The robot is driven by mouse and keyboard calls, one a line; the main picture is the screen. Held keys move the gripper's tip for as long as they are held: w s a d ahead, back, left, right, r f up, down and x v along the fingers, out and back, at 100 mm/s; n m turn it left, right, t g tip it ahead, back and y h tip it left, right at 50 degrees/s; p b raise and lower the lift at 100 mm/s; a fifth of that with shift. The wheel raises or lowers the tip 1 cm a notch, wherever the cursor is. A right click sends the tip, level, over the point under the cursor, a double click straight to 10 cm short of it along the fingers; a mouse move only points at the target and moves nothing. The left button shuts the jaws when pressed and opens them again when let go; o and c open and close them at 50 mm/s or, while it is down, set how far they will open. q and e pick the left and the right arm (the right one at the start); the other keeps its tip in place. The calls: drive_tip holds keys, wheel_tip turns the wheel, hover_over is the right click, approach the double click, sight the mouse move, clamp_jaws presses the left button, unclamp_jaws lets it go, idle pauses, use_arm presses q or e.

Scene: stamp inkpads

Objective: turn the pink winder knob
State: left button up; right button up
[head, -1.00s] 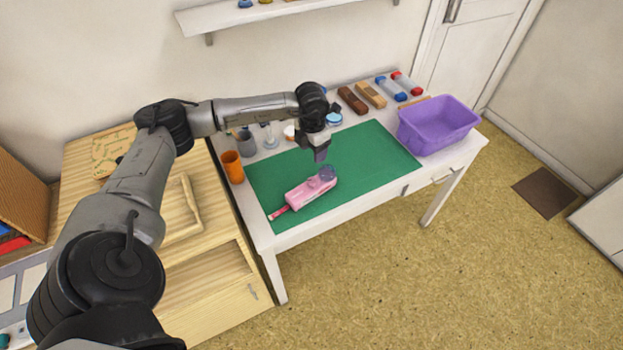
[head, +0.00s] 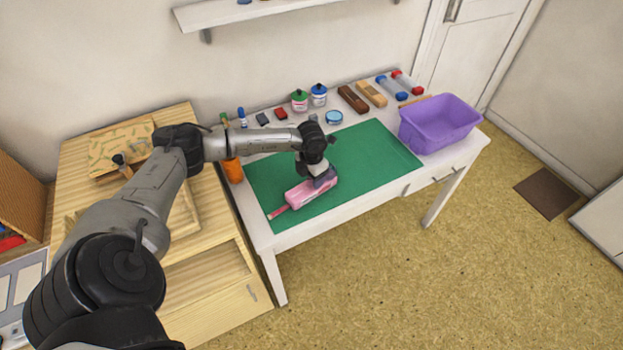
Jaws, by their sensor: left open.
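A pink tape-like tool (head: 299,195) lies on the green mat (head: 385,150), with a thin strip sticking out at its lower left end. My left gripper (head: 324,181) is directly over its upper right end, pointing down, and is open. The gripper covers that end, so the winder knob is hidden. I cannot tell whether the fingers touch the tool or sit around the knob. My right gripper is not in the head view.
An orange cup (head: 233,170) stands at the mat's left edge. Bottles (head: 299,100), brown blocks (head: 352,99) and blue and red rollers (head: 391,88) line the back of the white table. A purple bin (head: 438,123) stands at the right. The mat's right half is clear.

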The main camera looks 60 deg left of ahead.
use_arm(q)
drive_tip(key=shift+f, duration=0.45)
drive_tip(key=shift+c, duration=0.2)
drive_tip(key=c, duration=0.9)
drive_tip(key=shift+r+n+p, duration=0.25)
drive_tip(key=shift+n+p, duration=0.65)
drive_tip(key=shift+p, duration=0.05)
drive_tip(key=shift+f+n+p, duration=0.1)
drive_tip(key=shift+n+p, duration=0.4)
drive_tip(key=shift+n, duration=0.3)
drive_tip(key=shift+f, duration=0.1)
